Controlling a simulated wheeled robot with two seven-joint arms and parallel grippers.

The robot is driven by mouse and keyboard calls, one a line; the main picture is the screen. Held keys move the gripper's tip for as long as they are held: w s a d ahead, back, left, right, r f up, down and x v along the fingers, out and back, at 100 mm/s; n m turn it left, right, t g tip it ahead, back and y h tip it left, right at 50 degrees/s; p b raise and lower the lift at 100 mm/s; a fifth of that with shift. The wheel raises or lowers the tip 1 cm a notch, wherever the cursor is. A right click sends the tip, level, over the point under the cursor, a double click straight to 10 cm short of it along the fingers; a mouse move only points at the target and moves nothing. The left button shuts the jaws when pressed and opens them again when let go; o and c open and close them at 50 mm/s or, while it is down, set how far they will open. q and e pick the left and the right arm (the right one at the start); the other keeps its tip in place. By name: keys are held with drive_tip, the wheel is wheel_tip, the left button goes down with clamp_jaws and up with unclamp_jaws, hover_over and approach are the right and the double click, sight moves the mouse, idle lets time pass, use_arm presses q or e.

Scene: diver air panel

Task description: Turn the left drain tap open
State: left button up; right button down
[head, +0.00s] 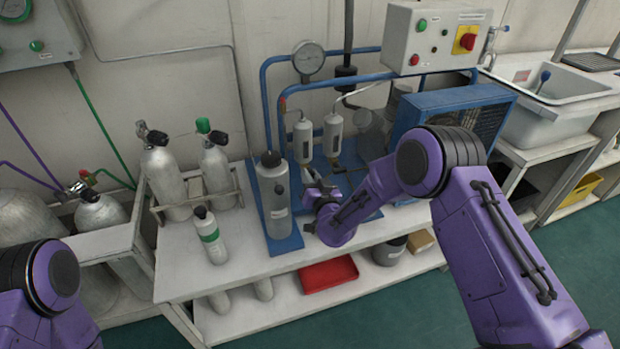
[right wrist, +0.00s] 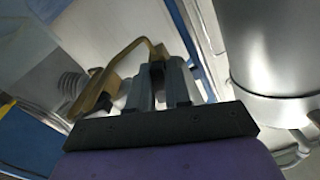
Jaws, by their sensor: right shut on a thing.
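My right gripper (head: 318,192) is at the blue-framed compressor unit, low in front of the two grey filter canisters, the left one (head: 303,140) and the right one (head: 333,135). In the right wrist view its fingers (right wrist: 160,75) are nearly together at the end of a bent brass lever (right wrist: 127,60), which looks like the drain tap's handle. The lever runs down and left from the fingertips. The gripper is shut on this lever. My left gripper is out of frame.
A tall grey cylinder (head: 273,195) stands close left of my right gripper. A large silver cylinder (right wrist: 275,50) is near the fingers in the wrist view. Silver tanks (head: 168,180) stand further left. A control box (head: 435,40) hangs above.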

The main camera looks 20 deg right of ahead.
drive_tip(key=shift+s+f+n, duration=0.1)
drive_tip(key=shift+n, duration=0.8)
drive_tip(key=c, duration=1.1)
unclamp_jaws()
drive_tip(key=shift+c, duration=0.2)
drive_tip(key=s, duration=1)
drive_tip(key=shift+s+d+b, duration=0.2)
drive_tip(key=shift+s+b, duration=0.05)
drive_tip(key=shift+b, duration=0.1)
